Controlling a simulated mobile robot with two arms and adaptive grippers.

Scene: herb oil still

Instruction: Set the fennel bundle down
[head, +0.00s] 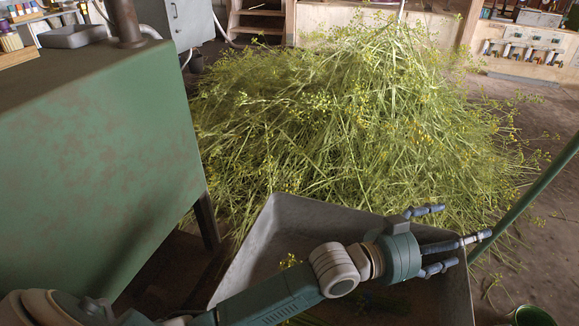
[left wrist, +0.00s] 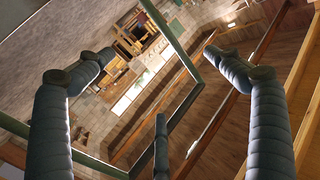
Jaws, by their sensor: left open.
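A grey open tray or bin (head: 250,262) stands at the front centre. Some green stems (head: 375,303) and a yellow-flowered sprig (head: 290,261) show inside it. They look like fennel, but my left arm covers part of them, so I cannot tell their full extent. My left gripper (head: 462,238) is above the right side of the tray, its fingers pointing right, spread open and empty. In the left wrist view the open fingers (left wrist: 165,100) have nothing between them. My right gripper is not in view.
A large heap of flowering fennel (head: 350,130) lies on the floor behind the tray. A green metal cabinet (head: 90,170) stands at left. A green pole (head: 530,190) slants close to my left fingertips at right. A green bucket (head: 535,316) is at bottom right.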

